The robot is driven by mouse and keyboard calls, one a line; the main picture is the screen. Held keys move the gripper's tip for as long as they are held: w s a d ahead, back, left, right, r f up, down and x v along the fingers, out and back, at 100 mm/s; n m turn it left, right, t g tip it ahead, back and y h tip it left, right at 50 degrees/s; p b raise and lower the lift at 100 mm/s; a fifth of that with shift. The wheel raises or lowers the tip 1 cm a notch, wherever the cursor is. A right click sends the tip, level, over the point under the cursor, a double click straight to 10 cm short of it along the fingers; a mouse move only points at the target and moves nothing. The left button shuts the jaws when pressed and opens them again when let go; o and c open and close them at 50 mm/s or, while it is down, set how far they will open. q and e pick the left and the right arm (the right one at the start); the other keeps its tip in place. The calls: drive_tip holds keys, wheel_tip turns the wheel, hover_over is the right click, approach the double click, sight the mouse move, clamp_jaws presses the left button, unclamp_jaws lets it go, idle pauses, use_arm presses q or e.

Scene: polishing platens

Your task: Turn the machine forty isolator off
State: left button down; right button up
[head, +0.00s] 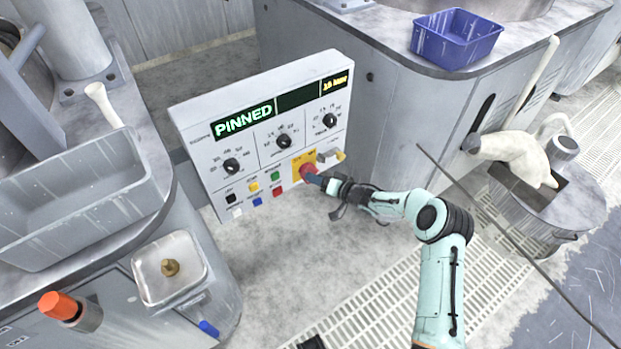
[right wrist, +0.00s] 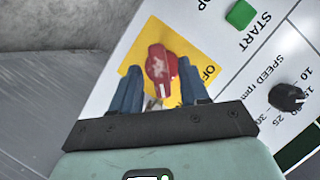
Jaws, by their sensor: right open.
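The isolator is a red rotary handle (right wrist: 160,65) on a yellow plate (right wrist: 143,38) on the control panel. In the right wrist view, the letters "OF" show on the plate to the right of the handle. The handle also shows in the head view (head: 307,170), at the panel's lower right. My right gripper (right wrist: 158,78) is open, with one blue finger on each side of the handle's lower part. Whether the fingers touch it cannot be told. In the head view, my right gripper (head: 318,180) partly covers the plate. My left gripper is not seen.
The white control panel (head: 205,165) reads "PINNED" and has black knobs and coloured buttons. A grey bin (head: 130,190) and a small white tray (head: 150,285) stand left. A blue basket (head: 455,45) is at the upper right. A thin dark rod (head: 500,225) crosses right of my arm.

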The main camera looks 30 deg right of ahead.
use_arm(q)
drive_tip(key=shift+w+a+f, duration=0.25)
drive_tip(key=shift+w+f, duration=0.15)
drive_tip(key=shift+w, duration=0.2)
use_arm(e)
drive_tip(key=shift+x, duration=1.45)
clamp_jaws()
